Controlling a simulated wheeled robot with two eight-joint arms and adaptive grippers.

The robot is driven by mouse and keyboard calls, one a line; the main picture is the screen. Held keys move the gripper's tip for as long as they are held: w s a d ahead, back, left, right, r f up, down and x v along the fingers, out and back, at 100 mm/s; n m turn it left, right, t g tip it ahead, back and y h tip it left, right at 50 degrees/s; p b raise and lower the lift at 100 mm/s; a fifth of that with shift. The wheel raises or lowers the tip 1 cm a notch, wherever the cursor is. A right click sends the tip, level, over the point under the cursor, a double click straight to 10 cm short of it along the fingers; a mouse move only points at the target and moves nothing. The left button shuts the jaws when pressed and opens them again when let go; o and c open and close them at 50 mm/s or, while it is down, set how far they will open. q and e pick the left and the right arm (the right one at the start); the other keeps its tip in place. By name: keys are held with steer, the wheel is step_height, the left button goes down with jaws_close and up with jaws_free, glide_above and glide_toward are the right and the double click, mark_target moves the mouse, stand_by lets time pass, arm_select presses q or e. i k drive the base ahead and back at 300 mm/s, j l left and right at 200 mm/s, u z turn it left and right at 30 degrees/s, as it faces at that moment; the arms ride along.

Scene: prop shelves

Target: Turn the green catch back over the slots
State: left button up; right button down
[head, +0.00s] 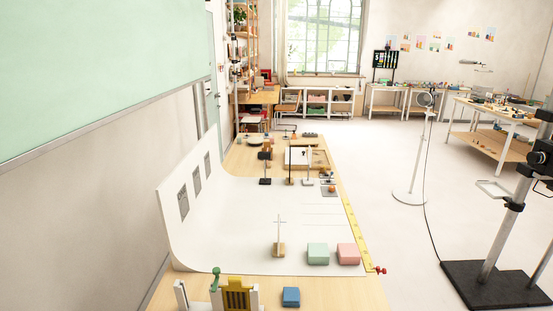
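A small green piece with a rounded knob, which looks like the catch (215,281), stands upright at the bottom left of the head view. It is at the left side of a dark yellow slotted block (239,296) set in a white frame (255,297). The catch appears beside the slots rather than across them. The lower part of the frame is cut off by the picture's bottom edge. Neither of my grippers shows in the head view.
A blue block (291,297) lies right of the frame. Green (318,254) and pink (348,254) blocks and a small wooden stand (279,249) are on the white curved sheet (240,240) behind. A camera stand (500,240) is on the right.

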mark_target(216, 271)
steer(key=i+u, duration=0.1)
steer(key=u, duration=0.3)
steer(key=i+j+u, duration=0.1)
steer(key=u, duration=0.7)
steer(key=i+u, duration=0.15)
steer(key=u, duration=0.25)
